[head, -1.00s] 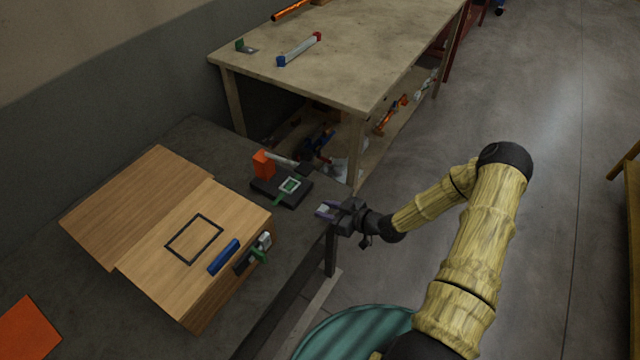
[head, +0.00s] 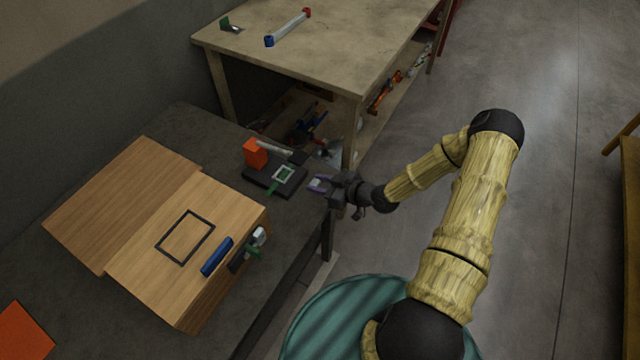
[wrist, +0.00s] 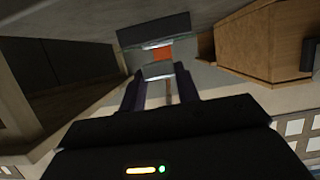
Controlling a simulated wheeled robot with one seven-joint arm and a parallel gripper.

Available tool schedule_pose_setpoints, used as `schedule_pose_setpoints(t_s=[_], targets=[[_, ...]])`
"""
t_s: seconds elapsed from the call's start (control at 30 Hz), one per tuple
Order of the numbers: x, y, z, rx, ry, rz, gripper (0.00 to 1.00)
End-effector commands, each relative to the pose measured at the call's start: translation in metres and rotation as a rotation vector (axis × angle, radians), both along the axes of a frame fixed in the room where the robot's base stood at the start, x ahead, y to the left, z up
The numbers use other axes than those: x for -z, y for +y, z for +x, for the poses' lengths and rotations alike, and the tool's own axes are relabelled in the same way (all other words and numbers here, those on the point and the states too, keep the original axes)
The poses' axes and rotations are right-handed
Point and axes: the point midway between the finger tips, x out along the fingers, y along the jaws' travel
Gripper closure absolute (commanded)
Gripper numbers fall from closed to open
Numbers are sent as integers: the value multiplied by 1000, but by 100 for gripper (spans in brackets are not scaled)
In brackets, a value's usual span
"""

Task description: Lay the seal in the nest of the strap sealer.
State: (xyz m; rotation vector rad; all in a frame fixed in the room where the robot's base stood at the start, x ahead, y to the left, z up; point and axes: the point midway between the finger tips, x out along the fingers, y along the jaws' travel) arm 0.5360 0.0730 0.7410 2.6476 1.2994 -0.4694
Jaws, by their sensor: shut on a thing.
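The strap sealer (head: 262,181) is a dark base on the grey bench, with an orange block (head: 255,153) and a pale lever at its back. A white-edged square with a green middle and green tab, apparently the nest (head: 283,174), lies on top of it. My gripper (head: 319,185) is just right of the sealer, apart from it, near the bench edge. It is shut on the seal (wrist: 158,70), a small pale grey piece between the purple-sided fingers. In the wrist view, an orange patch (wrist: 162,53) and a dark slab show beyond the seal.
A wooden box (head: 150,262) with a black outlined square, a blue bar (head: 217,256) and a green-handled fitting on its side stands left of the sealer. A wooden table (head: 330,60) stands behind. An orange sheet (head: 22,332) lies at lower left.

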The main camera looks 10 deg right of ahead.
Motion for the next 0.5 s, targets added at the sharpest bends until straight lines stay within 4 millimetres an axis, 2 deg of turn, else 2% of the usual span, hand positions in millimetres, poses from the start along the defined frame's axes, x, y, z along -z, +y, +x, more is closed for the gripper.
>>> schedule_pose_setpoints(t_s=[0.5], targets=[[5, 20, 18, 4, -1, -1, 94]])
